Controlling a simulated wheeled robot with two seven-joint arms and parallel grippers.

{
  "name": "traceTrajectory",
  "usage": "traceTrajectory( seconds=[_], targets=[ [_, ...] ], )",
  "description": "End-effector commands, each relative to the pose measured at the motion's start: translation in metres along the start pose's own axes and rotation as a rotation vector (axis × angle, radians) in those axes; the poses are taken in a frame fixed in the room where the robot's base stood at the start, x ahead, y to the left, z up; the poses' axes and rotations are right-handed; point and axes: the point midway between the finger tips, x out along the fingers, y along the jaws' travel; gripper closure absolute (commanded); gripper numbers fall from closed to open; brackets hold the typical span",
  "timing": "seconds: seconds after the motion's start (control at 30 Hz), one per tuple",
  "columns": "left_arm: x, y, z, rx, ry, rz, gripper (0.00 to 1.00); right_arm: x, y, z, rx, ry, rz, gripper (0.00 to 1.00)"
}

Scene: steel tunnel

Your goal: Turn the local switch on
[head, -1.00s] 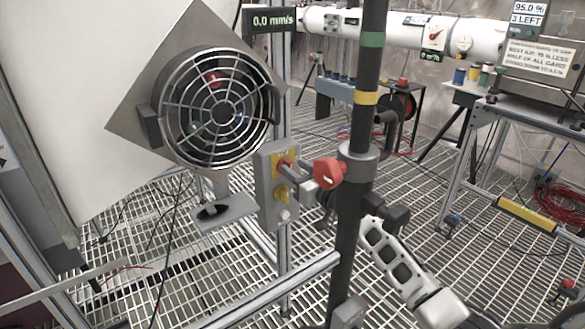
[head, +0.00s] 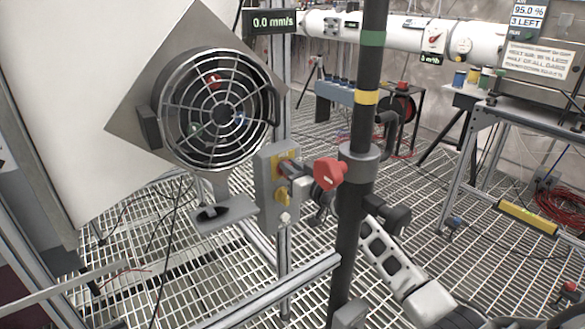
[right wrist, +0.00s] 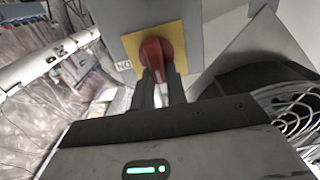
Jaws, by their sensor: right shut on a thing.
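The local switch is a red rotary knob on a yellow plate (head: 287,156) on the upper part of a grey box (head: 264,195). In the right wrist view the red knob (right wrist: 154,52) stands out from its yellow plate (right wrist: 133,46), with a partly hidden label beside it. My right gripper (head: 290,176) reaches in behind the dark pole. Its two fingers (right wrist: 160,86) are shut on the knob, which shows slightly tilted between them. In the head view the gripper covers part of the knob. My left gripper is not in view.
A yellow knob (head: 283,197) and a white button (head: 285,217) sit lower on the same box. The dark pole (head: 357,210) with a red handle (head: 330,173) stands just right of it. A round caged fan (head: 216,110) is close on the left.

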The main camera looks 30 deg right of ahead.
Motion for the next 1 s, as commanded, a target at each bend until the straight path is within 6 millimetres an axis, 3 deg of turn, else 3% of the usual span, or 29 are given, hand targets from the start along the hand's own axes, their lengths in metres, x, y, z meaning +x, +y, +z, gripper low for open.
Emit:
traceTrajectory(
  seconds=[0.37,1.0],
  targets=[
    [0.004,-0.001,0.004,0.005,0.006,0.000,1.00,0.000,0.004,0.002,0.216,0.000,0.000,1.00],
    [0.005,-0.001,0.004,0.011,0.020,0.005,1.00,0.000,0.013,0.007,0.825,-0.002,0.000,1.00]
  ],
)
